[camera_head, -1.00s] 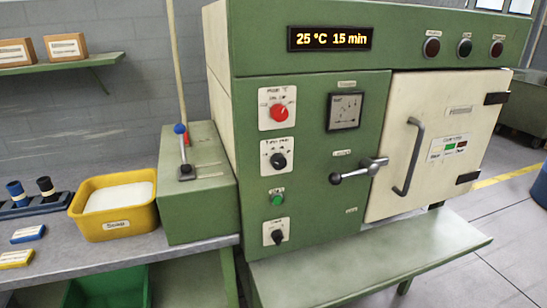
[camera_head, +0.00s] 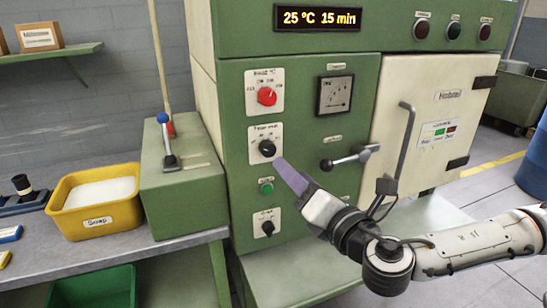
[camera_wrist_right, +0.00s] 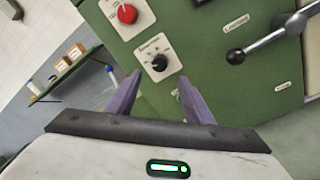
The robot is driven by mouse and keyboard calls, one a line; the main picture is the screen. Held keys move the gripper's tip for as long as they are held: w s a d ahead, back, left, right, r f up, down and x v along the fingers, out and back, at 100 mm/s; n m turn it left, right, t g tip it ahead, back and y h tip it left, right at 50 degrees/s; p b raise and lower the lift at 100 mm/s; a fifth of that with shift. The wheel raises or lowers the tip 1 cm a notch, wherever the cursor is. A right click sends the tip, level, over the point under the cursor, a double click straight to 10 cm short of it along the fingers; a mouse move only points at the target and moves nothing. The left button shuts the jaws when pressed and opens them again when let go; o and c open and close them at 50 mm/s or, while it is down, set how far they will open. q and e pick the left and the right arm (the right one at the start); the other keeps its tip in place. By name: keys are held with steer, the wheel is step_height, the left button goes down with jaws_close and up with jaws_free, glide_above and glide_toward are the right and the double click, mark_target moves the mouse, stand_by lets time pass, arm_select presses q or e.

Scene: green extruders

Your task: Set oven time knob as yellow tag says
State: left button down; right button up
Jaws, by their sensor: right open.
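The green oven's black time knob (camera_head: 267,148) sits on a white plate below the red temperature knob (camera_head: 267,96). In the right wrist view the time knob (camera_wrist_right: 159,63) is just beyond and between my fingertips, apart from them. My right gripper (camera_head: 281,163) has purple fingers and points at this knob; in the wrist view (camera_wrist_right: 158,77) it is open and empty. The display (camera_head: 318,18) reads 25 °C 15 min. A yellow tag (camera_head: 4,260) lies at the left edge of the bench, mostly cut off; its text is unreadable. My left gripper is not in view.
A black lower knob (camera_head: 267,228) and a green button (camera_head: 266,187) are below the time knob. A lever handle (camera_head: 350,158) sticks out to the right, beside the cream oven door (camera_head: 425,135). A yellow soap bin (camera_head: 97,202) stands on the left bench.

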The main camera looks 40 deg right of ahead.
mark_target(270, 151)
steer(key=w+b, duration=0.1)
steer(key=w, duration=0.2)
steer(key=w+d+b, duration=0.1)
steer(key=w, duration=0.2)
steer(key=w+b, duration=0.1)
steer(key=w, duration=0.2)
steer(key=shift+d, duration=0.25)
steer(key=shift+w, duration=0.5)
steer(key=c, duration=1)
steer(key=shift+c, duration=0.2)
